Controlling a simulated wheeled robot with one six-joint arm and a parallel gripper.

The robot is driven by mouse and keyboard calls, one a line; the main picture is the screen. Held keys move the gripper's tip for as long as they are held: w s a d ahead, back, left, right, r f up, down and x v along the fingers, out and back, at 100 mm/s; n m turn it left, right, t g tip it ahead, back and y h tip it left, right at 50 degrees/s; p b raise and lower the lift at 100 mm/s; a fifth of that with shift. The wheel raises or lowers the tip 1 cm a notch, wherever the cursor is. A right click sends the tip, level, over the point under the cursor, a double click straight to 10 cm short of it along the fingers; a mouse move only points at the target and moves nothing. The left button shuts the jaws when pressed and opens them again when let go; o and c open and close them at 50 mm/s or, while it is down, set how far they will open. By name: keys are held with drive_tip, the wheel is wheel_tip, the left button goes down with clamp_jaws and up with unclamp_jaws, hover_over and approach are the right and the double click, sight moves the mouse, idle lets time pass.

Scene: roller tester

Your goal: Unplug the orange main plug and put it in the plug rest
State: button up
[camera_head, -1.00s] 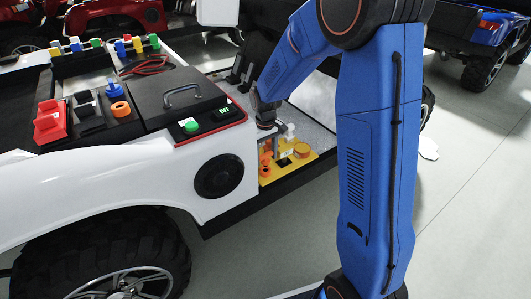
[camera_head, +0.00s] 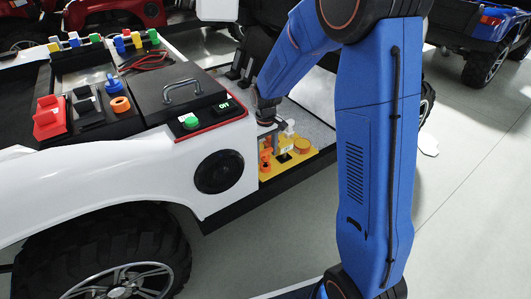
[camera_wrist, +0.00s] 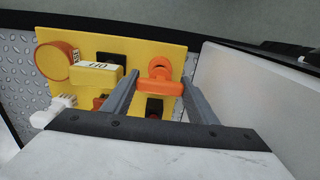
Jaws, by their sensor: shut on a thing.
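The orange main plug (camera_wrist: 157,87) shows in the wrist view as a bar-shaped orange handle. My gripper (camera_wrist: 160,92) has one finger at each end of it and is shut on it. A round orange part (camera_wrist: 160,68) shows right behind the handle, and a dark square opening (camera_wrist: 154,107) lies just below it. I cannot tell whether the plug is seated or clear of the panel. In the head view my gripper (camera_head: 267,132) points down at the yellow panel (camera_head: 298,159), mostly hidden by my wrist. I cannot tell which part is the plug rest.
An orange round cap (camera_wrist: 57,63) and a yellow labelled block (camera_wrist: 97,73) stand left of the plug, with a white fitting (camera_wrist: 52,110) lower left. A pale wall (camera_wrist: 250,110) is close on the right.

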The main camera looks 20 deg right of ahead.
sight(265, 157)
drive_tip(key=shift+f, duration=1.65)
drive_tip(key=o, duration=1.7)
drive_tip(key=shift+r, duration=0.1)
